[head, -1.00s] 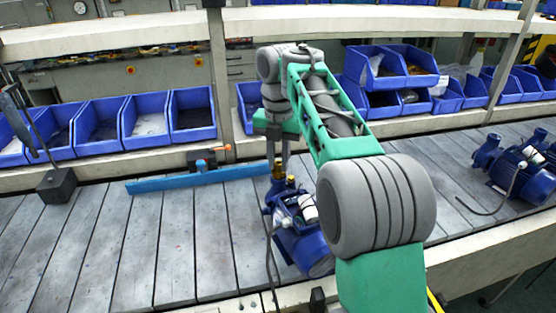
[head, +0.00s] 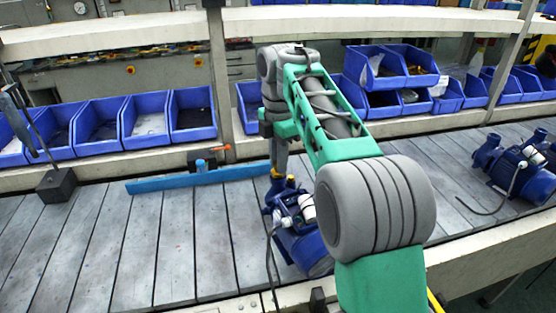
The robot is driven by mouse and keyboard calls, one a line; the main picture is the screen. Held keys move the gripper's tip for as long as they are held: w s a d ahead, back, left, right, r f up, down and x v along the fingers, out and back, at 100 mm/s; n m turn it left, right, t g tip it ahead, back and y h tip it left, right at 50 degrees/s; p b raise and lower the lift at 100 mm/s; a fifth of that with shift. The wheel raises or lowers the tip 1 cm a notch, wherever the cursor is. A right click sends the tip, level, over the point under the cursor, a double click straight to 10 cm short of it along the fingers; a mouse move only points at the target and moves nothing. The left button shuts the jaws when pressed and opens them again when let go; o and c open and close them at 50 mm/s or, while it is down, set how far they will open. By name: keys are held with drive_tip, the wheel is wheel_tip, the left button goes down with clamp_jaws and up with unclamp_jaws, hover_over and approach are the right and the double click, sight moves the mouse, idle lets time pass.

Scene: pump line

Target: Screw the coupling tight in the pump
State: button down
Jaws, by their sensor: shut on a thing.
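The blue pump (head: 310,246) stands on the slatted conveyor, partly hidden behind my arm. A small brass coupling (head: 278,173) is upright at the pump's top left port. My gripper (head: 278,165) points straight down above this port and is shut on the coupling, its fingers seen nearly edge-on. The fingers hide the coupling's upper part. How deep the coupling sits in the port is too small to tell.
A blue bar (head: 195,179) lies on the conveyor behind the pump, with a small orange-tipped device beside it. Blue bins (head: 145,120) line the back shelf. Another blue pump (head: 520,168) stands at the right.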

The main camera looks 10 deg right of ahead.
drive_tip(key=shift+f+m, duration=0.15)
drive_tip(key=shift+m, duration=0.85)
drive_tip(key=m, duration=0.3)
drive_tip(key=c, duration=1.4)
unclamp_jaws()
drive_tip(key=shift+o, duration=0.2)
drive_tip(key=n, duration=0.3)
